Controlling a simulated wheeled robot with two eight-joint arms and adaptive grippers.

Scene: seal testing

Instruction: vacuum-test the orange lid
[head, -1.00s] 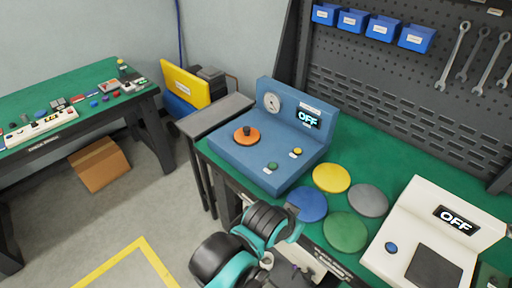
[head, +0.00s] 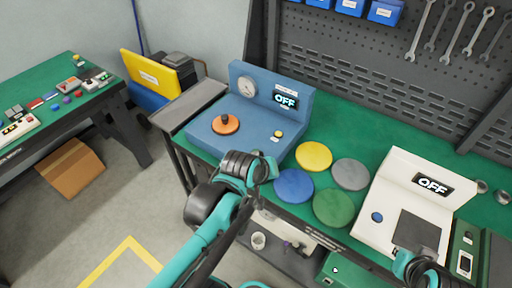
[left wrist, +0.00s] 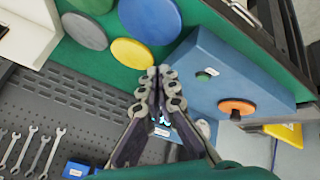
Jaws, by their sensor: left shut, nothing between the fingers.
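The orange lid (head: 226,123) with a dark knob sits flat on top of the blue tester (head: 205,140), left of its gauge and a display reading OFF. It also shows in the left wrist view (left wrist: 237,106). My left arm reaches up to the tester's front right corner in the head view; its wrist hides part of the tester's front, and its fingers are hard to make out there. In the left wrist view my left gripper (left wrist: 158,74) is shut and empty, apart from the lid.
Blue (head: 294,185), yellow (head: 314,155), grey (head: 350,174) and green (head: 333,208) discs lie right of the tester. A white device (head: 378,233) reading OFF stands farther right, with part of my right arm before it. A pegboard with wrenches stands behind.

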